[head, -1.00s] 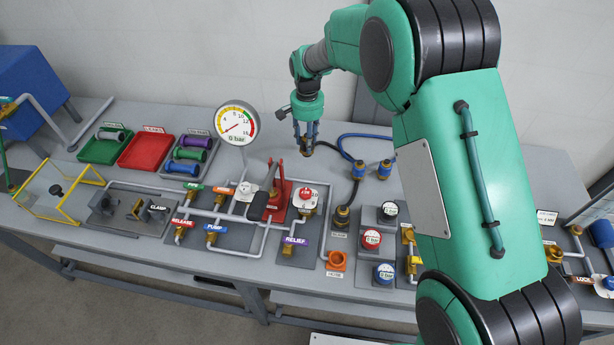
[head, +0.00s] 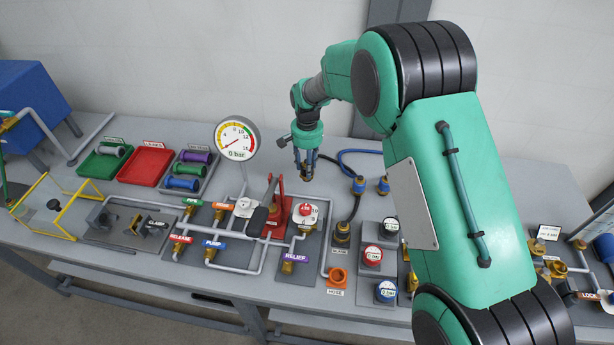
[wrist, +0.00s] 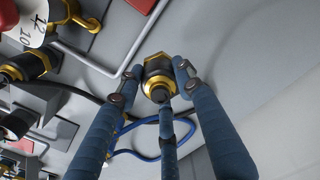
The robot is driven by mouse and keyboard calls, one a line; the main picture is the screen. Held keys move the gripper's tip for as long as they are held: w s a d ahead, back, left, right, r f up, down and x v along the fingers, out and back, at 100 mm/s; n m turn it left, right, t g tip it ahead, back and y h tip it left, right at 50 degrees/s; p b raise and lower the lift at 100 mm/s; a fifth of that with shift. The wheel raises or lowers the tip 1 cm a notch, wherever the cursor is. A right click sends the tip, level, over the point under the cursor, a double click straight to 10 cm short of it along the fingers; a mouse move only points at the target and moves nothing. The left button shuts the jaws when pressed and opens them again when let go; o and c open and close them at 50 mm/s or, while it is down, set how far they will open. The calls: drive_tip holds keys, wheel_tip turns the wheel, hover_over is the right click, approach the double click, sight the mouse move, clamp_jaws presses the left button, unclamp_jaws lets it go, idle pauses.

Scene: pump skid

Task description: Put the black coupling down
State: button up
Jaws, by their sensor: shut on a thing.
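My gripper (head: 306,162) is at the back of the bench, pointing down, behind the red hand pump. In the wrist view its blue fingers (wrist: 155,90) are closed around the black coupling (wrist: 159,72), which has a dark body with brass-coloured rings. In the head view the coupling is mostly hidden by the fingers. A black hose (head: 355,203) runs from near the gripper to a black and brass fitting (head: 342,233). I cannot tell whether the coupling touches the bench top.
Blue-capped fittings (head: 359,184) with a blue hose (head: 348,154) stand right of my gripper. The pressure gauge (head: 237,139) and red hand pump (head: 275,208) stand to the left and in front.

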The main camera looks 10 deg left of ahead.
drive_tip(key=shift+f+b, duration=0.4)
drive_tip(key=shift+f, duration=2)
drive_tip(key=shift+f, duration=0.1)
drive_tip(key=o, duration=1.3)
wheel_tip(320, 180, up, 12)
drive_tip(key=shift+r+p, duration=0.1)
drive_tip(key=shift+p, duration=0.8)
